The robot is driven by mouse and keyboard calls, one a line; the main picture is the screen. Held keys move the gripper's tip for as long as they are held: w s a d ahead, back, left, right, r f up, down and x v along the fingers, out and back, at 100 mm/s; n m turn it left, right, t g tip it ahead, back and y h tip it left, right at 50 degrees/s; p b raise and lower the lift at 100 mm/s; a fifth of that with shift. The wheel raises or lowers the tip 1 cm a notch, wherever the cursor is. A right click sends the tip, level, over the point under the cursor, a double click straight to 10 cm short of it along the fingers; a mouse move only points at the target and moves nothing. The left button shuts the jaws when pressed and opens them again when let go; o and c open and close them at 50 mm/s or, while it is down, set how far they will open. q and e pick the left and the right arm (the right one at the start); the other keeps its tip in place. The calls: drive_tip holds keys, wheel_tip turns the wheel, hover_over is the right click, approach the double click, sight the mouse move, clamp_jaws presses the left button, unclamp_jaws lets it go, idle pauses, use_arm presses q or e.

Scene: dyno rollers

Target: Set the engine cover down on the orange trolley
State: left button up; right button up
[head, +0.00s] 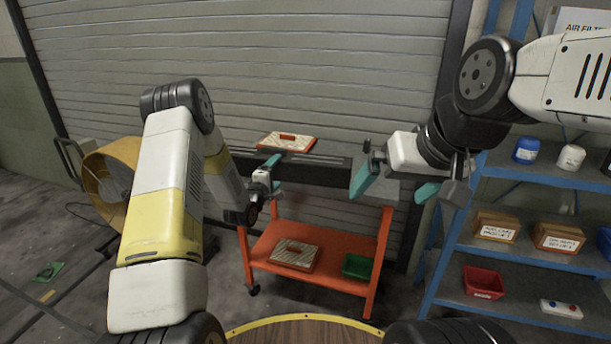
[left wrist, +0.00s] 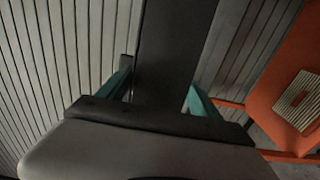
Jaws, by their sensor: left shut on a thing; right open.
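The engine cover appears to be the long dark grey slab (head: 322,174) in the middle of the head view. My left gripper (head: 274,175) is shut on its left end. In the left wrist view the dark slab (left wrist: 170,50) runs between the teal fingers. My right gripper (head: 395,186) is open at the slab's right end; I cannot tell whether it touches. The orange trolley (head: 335,262) stands below, its lower shelf and legs visible, its upper part hidden by the slab. I cannot tell whether the slab touches the trolley. The trolley also shows in the left wrist view (left wrist: 272,95).
A striped pad with a red handle (head: 287,141) shows just above the slab. A similar pad (head: 293,253) and a green bin (head: 357,266) sit on the trolley's lower shelf. A blue rack (head: 520,262) stands right, a yellow drum fan (head: 112,180) left. A shutter is behind.

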sight(306, 179)
use_arm(q)
drive_tip(key=d, duration=0.3)
drive_tip(key=w+d, duration=0.1)
drive_tip(key=d, duration=0.2)
drive_tip(key=w+d+f, duration=0.1)
drive_tip(key=d, duration=0.3)
drive_tip(key=shift+w, duration=0.2)
drive_tip(key=shift+d+f, duration=0.1)
drive_tip(key=shift+f, duration=1.65)
drive_tip(key=o, duration=1.7)
